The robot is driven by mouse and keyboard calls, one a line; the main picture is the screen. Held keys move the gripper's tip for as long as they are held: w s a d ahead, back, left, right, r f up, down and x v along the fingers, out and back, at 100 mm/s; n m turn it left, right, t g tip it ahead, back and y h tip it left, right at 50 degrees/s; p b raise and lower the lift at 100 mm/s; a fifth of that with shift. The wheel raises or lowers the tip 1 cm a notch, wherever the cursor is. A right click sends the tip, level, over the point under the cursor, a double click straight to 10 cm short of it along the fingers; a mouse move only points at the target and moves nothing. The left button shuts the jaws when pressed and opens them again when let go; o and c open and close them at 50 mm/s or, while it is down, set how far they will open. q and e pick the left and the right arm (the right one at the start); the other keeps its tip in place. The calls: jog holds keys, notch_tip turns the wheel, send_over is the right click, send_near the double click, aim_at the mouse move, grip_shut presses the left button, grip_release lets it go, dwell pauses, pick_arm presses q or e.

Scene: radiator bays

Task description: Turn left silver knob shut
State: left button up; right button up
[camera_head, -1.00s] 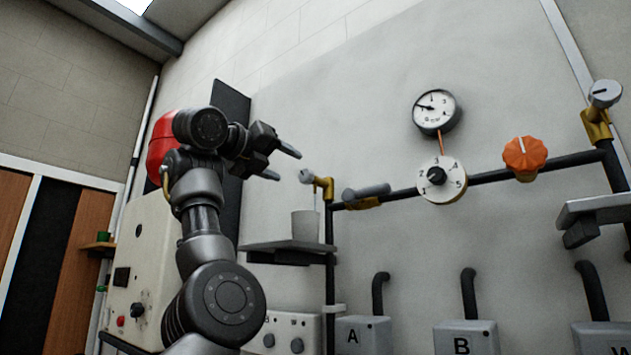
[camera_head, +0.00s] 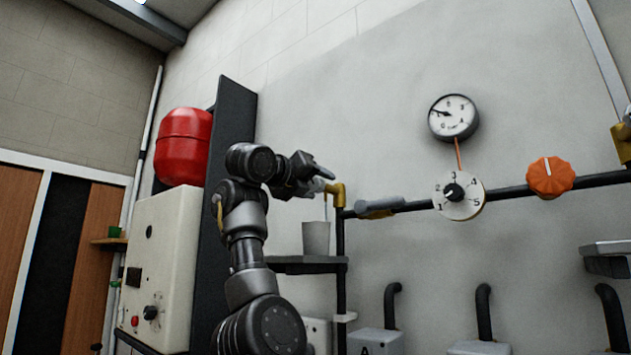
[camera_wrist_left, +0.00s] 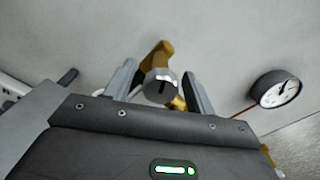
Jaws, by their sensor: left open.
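The left silver knob (camera_head: 318,186) sits on a brass elbow valve (camera_head: 338,192) at the left end of the black pipe; my gripper partly hides it in the head view. In the left wrist view the knob (camera_wrist_left: 161,88) shows its round face with a dark slot, in front of the brass body (camera_wrist_left: 157,56). My left gripper (camera_head: 322,179) is open at the knob. In the wrist view its two fingers (camera_wrist_left: 160,84) stand on either side of the knob, with gaps visible. Contact cannot be told. My right gripper is not in view.
A grey cup (camera_head: 316,239) stands on a shelf (camera_head: 300,264) just below the valve. To the right are a grey lever (camera_head: 380,205), a numbered dial (camera_head: 459,195), an orange knob (camera_head: 550,177) and a gauge (camera_head: 453,117). A red tank (camera_head: 183,146) and dark panel (camera_head: 228,150) are left.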

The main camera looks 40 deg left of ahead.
pick_arm(q)
jog(key=c, duration=0.9)
jog(key=shift+c, duration=0.2)
jog(key=shift+n, duration=0.3)
jog(key=shift+f+n+b, duration=0.15)
jog(key=shift+n+b, duration=0.55)
jog(key=shift+n, duration=0.1)
jog(key=n+b, duration=0.1)
jog(key=n, duration=0.1)
jog(key=shift+n, duration=0.4)
jog(key=n+b, duration=0.1)
jog(key=n, duration=0.3)
jog(key=shift+n+b, duration=0.4)
jog(key=shift+n, duration=1.1)
jog(key=shift+w, duration=0.1)
jog(key=o, duration=0.9)
